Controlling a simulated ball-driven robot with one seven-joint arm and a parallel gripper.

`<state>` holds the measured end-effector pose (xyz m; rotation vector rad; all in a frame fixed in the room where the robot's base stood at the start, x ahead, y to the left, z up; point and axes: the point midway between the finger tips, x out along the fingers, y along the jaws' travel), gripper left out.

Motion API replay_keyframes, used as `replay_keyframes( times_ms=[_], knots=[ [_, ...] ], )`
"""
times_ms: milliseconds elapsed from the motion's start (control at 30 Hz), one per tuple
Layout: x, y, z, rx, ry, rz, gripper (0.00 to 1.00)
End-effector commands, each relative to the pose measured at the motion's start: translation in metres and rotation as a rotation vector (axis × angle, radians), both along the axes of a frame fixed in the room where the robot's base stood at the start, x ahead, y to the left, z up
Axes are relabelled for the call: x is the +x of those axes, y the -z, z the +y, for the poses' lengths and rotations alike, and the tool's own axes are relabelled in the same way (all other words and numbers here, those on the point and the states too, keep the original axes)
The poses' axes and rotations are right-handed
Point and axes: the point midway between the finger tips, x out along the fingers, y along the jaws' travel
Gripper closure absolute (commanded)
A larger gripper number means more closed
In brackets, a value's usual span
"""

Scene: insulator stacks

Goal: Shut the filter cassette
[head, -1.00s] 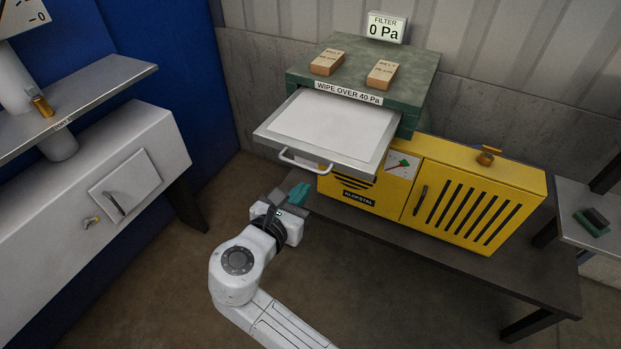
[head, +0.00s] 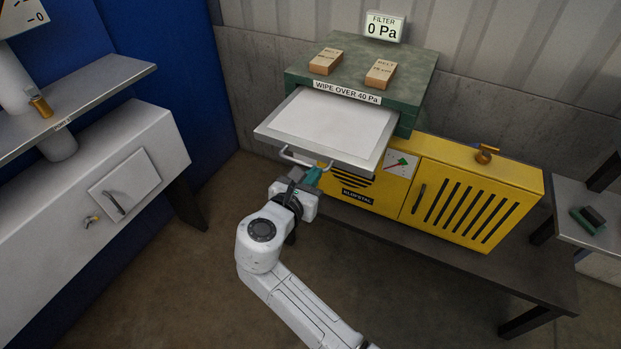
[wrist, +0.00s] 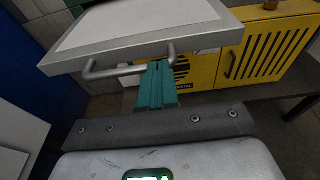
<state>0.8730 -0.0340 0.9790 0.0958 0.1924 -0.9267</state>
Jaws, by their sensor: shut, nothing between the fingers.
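The filter cassette (head: 333,126) is a flat drawer with a white pad and grey metal rim. It is pulled out of the dark green housing (head: 420,85), which is labelled "WIPE OVER 40 Pa". Its bar handle (head: 300,162) is on the front edge and also shows in the wrist view (wrist: 128,70). My gripper (head: 316,172) has teal fingers, shut and empty. In the wrist view the fingers (wrist: 157,85) point at the handle, with their tips close to the bar near its right part. I cannot tell whether they touch it.
The yellow cabinet (head: 470,190) sits below the housing on a dark bench (head: 480,265). Two tan blocks (head: 326,61) (head: 381,74) and a display reading 0 Pa (head: 385,27) are on top. A grey cabinet (head: 90,175) stands at left. Floor in front is clear.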

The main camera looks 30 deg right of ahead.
Motion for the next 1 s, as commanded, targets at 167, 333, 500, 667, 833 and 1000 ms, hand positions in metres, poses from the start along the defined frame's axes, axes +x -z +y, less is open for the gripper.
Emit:
replay_keyframes(
  times_ms=[167,333,500,667,833,1000],
  knots=[
    [0.021,-0.002,-0.031,0.0,0.007,0.0,1.0],
    [0.05,-0.001,-0.073,0.001,0.008,-0.001,1.0],
    [0.08,0.0,-0.114,0.001,0.008,-0.003,1.0],
    [0.104,0.002,-0.146,0.0,0.006,-0.002,1.0],
    [0.121,0.001,-0.17,0.0,0.004,-0.002,1.0],
    [0.13,0.001,-0.181,0.0,0.002,0.0,1.0]
  ],
)
